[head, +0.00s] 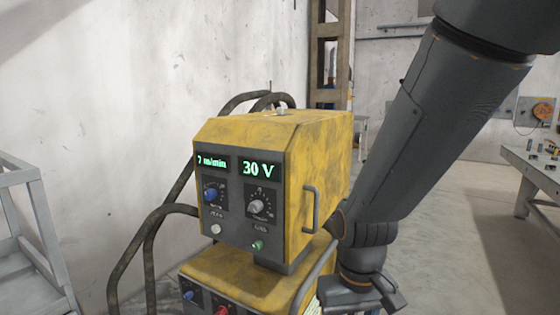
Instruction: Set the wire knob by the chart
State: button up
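The yellow welding wire feeder (318,165) faces me with two green displays. The left display (212,162) reads 7 m/min, and the right display (258,169) reads 30 V. Below the left one is a blue knob (211,194) on a dial, which appears to be the wire knob. Below the right one is a pale grey knob (257,206). My gripper (372,300) hangs low to the right of the feeder, apart from both knobs, partly cut off by the bottom edge. Its finger opening is not clear. I cannot make out a readable chart.
A yellow lower unit (255,287) with blue and red fittings stands beneath. A handle (310,209) sticks out of the feeder's right side. Dark hoses (150,240) loop at the left. A grey metal cart (35,235) stands far left, a workbench (535,165) at right.

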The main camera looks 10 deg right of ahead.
aim_at(209, 194)
jog(key=z, duration=2)
jog(key=k, duration=1.2)
jog(key=u, duration=2)
jog(key=i, duration=0.5)
jog(key=z, duration=0.05)
